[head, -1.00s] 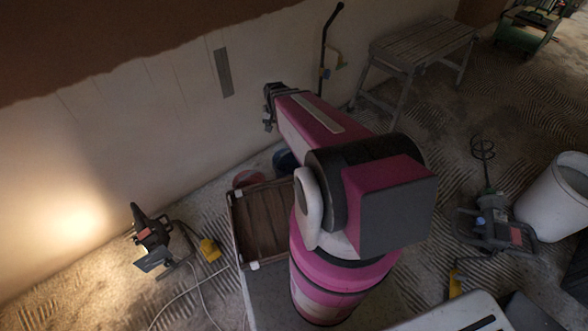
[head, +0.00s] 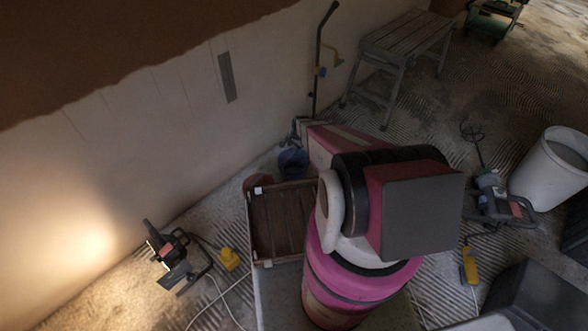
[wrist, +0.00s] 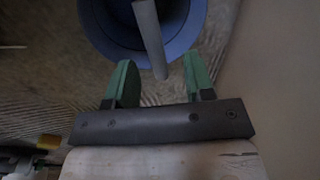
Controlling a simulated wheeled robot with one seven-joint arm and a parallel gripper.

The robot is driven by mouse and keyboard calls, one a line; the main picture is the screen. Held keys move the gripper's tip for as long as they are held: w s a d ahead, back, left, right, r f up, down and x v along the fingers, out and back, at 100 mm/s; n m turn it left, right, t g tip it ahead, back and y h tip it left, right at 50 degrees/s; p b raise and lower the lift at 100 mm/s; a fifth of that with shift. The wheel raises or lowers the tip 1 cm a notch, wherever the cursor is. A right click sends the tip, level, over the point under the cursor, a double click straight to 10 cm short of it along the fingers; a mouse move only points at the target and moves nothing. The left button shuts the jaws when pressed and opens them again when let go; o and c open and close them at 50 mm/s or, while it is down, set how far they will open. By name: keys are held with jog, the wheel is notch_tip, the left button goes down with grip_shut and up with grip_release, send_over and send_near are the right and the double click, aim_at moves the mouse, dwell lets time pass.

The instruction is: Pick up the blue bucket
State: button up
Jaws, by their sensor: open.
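The blue bucket (head: 293,164) stands on the floor near the wall, beside the reddish bucket, partly hidden by my arm in the head view. In the wrist view the bucket (wrist: 108,42) fills the top, and I look down on its round rim and inside. A grey bar, perhaps its handle, runs down across it and ends between my fingers. My gripper (wrist: 158,66) is open, with green fingers on either side of the bar's end and apart from it. In the head view my gripper (head: 300,127) is small and partly hidden, just above the bucket.
A reddish bucket (head: 258,182) stands left of the blue one. A brown crate (head: 282,225) is in front. A wooden bench (head: 400,45) stands behind right. A pole tool (head: 318,60) leans on the wall.

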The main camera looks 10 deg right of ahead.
aim_at(294, 150)
jog(key=f, duration=0.5)
jog(key=shift+w+a+f, duration=0.2)
jog(key=shift+a+f, duration=0.1)
jog(key=shift+a, duration=0.1)
grip_shut()
